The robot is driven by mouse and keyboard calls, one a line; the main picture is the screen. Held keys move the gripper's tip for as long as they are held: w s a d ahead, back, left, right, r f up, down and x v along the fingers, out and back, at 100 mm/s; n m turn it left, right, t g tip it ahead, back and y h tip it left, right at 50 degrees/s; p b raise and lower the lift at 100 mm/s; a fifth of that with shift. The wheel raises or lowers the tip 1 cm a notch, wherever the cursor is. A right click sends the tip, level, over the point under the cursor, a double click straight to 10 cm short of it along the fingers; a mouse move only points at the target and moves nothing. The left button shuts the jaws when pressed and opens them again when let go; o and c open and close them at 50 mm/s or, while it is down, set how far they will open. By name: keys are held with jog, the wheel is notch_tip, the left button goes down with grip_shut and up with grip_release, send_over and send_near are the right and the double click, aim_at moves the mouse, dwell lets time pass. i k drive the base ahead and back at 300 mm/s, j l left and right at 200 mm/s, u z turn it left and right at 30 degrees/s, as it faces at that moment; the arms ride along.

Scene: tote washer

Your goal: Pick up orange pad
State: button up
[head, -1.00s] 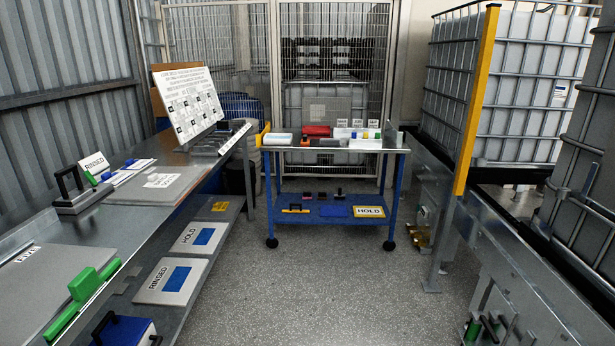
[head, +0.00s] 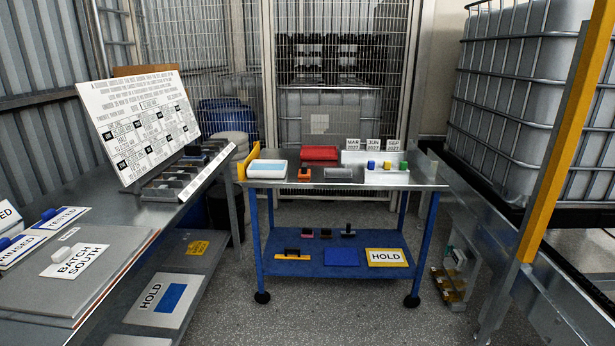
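A small orange block (head: 304,174) with a dark spot on top sits on the steel top of the blue cart (head: 355,184), in front of a red tray or box (head: 320,153). It is the most clearly orange thing in view, but it is too small to tell whether it is a pad. A small pinkish-orange item (head: 307,233) with a dark part lies on the cart's blue lower shelf, near a yellow-orange bar (head: 292,257) with a black handle. My gripper is not in view.
A steel bench (head: 130,215) with boards and a sign (head: 140,120) runs along the left. A yellow post (head: 570,130) and a caged tank (head: 510,100) stand on the right. Grey floor is clear in front of the cart. A mesh fence closes the back.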

aim_at(305, 172)
jog(key=i, duration=1.85)
